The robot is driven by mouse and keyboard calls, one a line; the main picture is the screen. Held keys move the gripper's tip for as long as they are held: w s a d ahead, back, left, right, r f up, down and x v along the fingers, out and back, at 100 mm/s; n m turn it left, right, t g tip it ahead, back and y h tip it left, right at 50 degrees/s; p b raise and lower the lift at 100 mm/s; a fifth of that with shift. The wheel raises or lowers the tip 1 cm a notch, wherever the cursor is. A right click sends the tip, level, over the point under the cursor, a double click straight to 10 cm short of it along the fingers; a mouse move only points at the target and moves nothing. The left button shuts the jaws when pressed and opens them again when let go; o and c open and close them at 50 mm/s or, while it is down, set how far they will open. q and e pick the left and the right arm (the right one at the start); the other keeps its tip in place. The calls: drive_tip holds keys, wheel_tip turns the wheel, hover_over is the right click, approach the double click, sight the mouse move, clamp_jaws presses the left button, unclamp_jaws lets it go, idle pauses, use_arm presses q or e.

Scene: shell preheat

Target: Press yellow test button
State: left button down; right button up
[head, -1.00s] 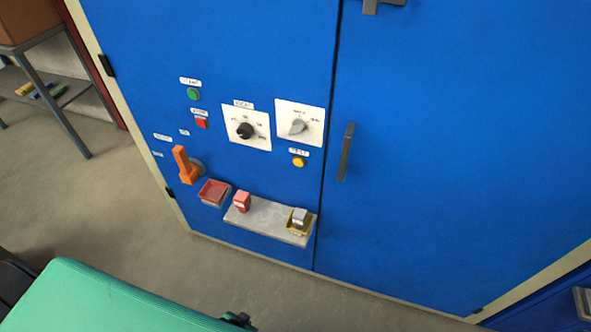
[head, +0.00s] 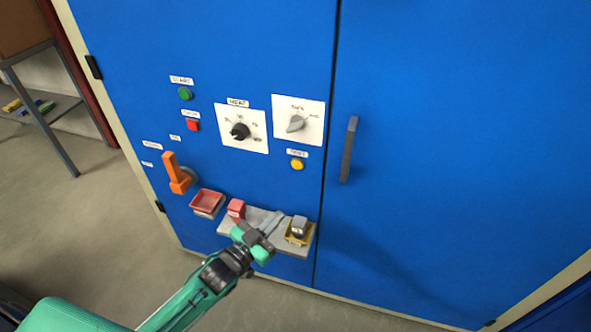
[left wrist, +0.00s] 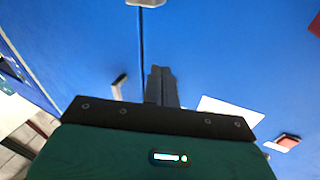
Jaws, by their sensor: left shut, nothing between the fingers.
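The yellow test button (head: 297,164) sits on the blue cabinet's left door, just under a small white label and below the grey selector knob (head: 295,124). My left gripper (head: 270,222) is in front of the grey shelf, below and to the left of the button and apart from it. Its fingers are closed together with nothing between them. In the left wrist view the shut fingers (left wrist: 161,85) point toward the blue door; I cannot make out the yellow button there. My right gripper is in neither view.
A green button (head: 185,94), a red button (head: 193,125), a black heat knob (head: 240,131) and an orange lever (head: 175,174) are on the same door. A red tray (head: 207,203), a red block (head: 236,208) and a grey block in a yellow holder (head: 299,227) stick out below. A door handle (head: 349,150) is to the right.

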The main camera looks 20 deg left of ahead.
sight(297, 165)
use_arm(q)
wheel_tip(297, 165, up, 9)
drive_tip(key=s+d+m+h, duration=0.1)
drive_tip(key=s+m+h, duration=0.1)
drive_tip(key=m+h, duration=0.2)
drive_tip(key=h+b, duration=0.1)
drive_tip(key=h, duration=0.2)
drive_tip(key=shift+d+t, duration=0.15)
drive_tip(key=shift+t, duration=0.25)
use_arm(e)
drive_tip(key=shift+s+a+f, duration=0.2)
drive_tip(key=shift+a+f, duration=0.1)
use_arm(q)
drive_tip(key=shift+w+f, duration=0.1)
